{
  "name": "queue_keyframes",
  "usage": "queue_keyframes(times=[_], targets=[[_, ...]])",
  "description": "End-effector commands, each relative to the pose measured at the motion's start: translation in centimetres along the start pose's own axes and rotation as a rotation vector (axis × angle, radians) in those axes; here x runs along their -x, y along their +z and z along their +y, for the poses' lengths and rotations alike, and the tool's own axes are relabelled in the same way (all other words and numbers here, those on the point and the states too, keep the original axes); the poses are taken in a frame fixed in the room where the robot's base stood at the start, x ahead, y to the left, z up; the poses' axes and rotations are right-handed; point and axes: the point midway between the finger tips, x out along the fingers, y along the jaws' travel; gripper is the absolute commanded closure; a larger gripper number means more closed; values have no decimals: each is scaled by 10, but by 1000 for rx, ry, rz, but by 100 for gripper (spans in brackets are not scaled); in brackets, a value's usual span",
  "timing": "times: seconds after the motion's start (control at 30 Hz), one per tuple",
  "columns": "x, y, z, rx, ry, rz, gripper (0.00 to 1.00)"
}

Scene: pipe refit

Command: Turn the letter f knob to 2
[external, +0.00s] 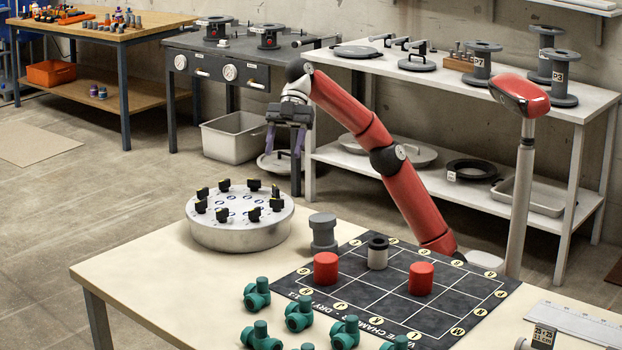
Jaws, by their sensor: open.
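A round grey metal drum (240,237) stands on the near table's back left. Several black knobs (222,214) stand in a ring on its white top face, with small round blue-marked dials by them. The letters and numbers are too small to read, so I cannot tell which knob is f or where it points. One knob at the right of the ring (275,203) shows some yellow. My gripper (284,153) hangs in the air above and behind the drum's right side, pointing down. Its two purple-grey fingers are apart with nothing between them, clear of the knobs.
Right of the drum stand a grey flanged cylinder (323,233) and a dark gridded mat (372,303) with two red cylinders (326,268) and a grey-white one (378,254). Several green valve pieces (299,314) line the near side. The table left of the drum is clear.

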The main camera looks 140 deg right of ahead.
Motion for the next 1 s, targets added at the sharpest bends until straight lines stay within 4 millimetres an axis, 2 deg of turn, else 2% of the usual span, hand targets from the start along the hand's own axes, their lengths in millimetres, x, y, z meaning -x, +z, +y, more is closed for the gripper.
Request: queue_keyframes(times=[0.1, 0.6, 0.77, 1.0], targets=[[2, 11, 8, 37, -48, 22, 45], [-29, 40, 7, 32, -41, 17, 45], [-37, 43, 6, 34, -42, 17, 45], [-72, 43, 5, 35, -43, 17, 45]])
